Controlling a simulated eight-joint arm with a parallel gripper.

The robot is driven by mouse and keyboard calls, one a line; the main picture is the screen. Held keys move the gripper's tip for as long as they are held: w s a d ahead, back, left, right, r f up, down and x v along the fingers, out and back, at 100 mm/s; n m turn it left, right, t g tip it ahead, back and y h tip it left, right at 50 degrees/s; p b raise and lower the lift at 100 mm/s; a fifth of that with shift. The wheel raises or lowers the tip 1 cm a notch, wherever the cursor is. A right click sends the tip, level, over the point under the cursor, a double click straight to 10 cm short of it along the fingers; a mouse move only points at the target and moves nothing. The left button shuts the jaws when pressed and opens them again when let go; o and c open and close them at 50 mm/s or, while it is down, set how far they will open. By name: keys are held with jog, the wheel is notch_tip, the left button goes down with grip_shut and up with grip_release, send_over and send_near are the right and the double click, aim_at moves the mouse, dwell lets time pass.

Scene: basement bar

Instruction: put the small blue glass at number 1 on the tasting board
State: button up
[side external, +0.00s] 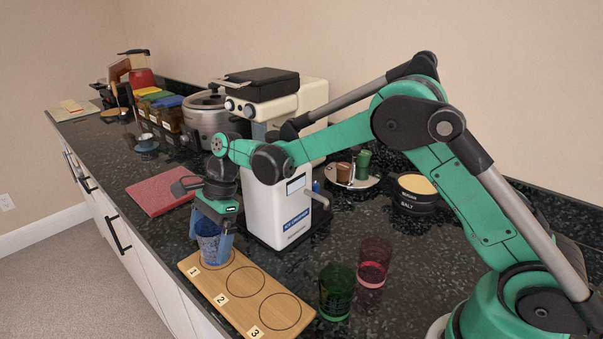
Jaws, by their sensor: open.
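The small blue glass (208,248) is upright over the circle marked 1 at the far end of the wooden tasting board (228,292). It appears to stand on the board inside that circle, though the fingers partly hide it. My gripper (212,240) points down around the glass, with its fingers on either side and open. The circles marked 2 and 3 are empty.
A green glass (336,291) and a red glass (373,262) stand right of the board. A white dispenser (278,210) with a side lever stands close behind my gripper. A red mat (160,193) lies to the left. The counter's front edge runs beside the board.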

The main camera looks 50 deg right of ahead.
jog(key=v, duration=1.1)
jog(key=s+d+r+n+t+h, duration=0.2)
jog(key=s+d+r+n+t, duration=0.15)
jog(key=s+n, duration=0.45)
jog(key=s+d+f+n+t+h, duration=0.2)
jog(key=s+d+f+n+t, duration=0.1)
jog(key=s+n, duration=0.5)
jog(key=shift+s+f+n+t, duration=0.3)
jog(key=shift+f+n, duration=0.35)
jog(key=shift+n, duration=0.35)
